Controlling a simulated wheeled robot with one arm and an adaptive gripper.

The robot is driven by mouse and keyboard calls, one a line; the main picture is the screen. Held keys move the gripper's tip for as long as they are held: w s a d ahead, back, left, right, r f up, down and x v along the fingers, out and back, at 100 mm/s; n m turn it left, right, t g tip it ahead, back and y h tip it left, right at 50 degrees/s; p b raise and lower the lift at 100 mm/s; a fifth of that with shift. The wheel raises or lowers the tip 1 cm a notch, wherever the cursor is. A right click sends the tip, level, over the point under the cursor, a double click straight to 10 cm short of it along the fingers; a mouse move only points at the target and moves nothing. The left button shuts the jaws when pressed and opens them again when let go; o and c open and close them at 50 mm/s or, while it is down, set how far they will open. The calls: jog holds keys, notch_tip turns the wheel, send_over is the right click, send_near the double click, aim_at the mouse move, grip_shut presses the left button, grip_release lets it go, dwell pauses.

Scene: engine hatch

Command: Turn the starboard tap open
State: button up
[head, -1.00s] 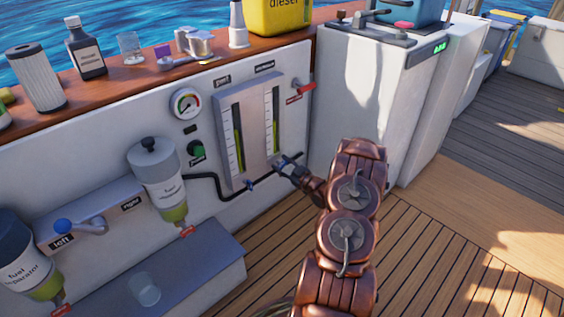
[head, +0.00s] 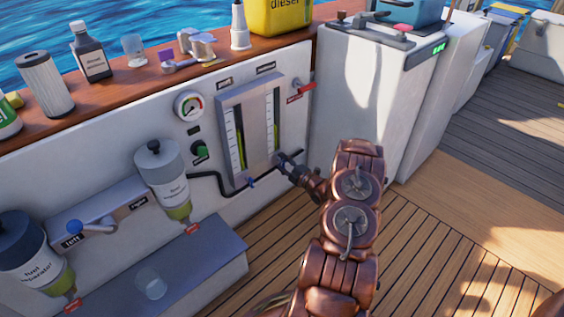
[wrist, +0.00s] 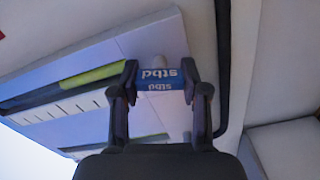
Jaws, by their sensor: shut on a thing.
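The starboard tap (wrist: 160,82) shows in the wrist view as a blue handle with upside-down "stbd" lettering, below the gauge panel (wrist: 95,85). My gripper (wrist: 160,88) is shut on this handle, one finger at each side. In the head view my gripper (head: 284,160) is at the lower right corner of the gauge panel (head: 226,100), and it mostly hides the tap there. The other blue tap (head: 252,183) sits at the panel's lower left. Two sight tubes on the panel hold yellow-green liquid.
A black hose (head: 208,183) runs below the panel. A red lever (head: 303,87) is right of the panel. A white console (head: 360,100) stands close on the right. Fuel separators (head: 165,180) hang on the left. The deck (head: 430,240) is open at the right.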

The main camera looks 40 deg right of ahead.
jog(key=shift+n+p, duration=0.3)
jog(key=shift+n, duration=1.2)
jog(key=o, duration=1.2)
jog(key=shift+c, duration=0.2)
jog(key=s, duration=1.2)
jog(key=shift+a, duration=0.15)
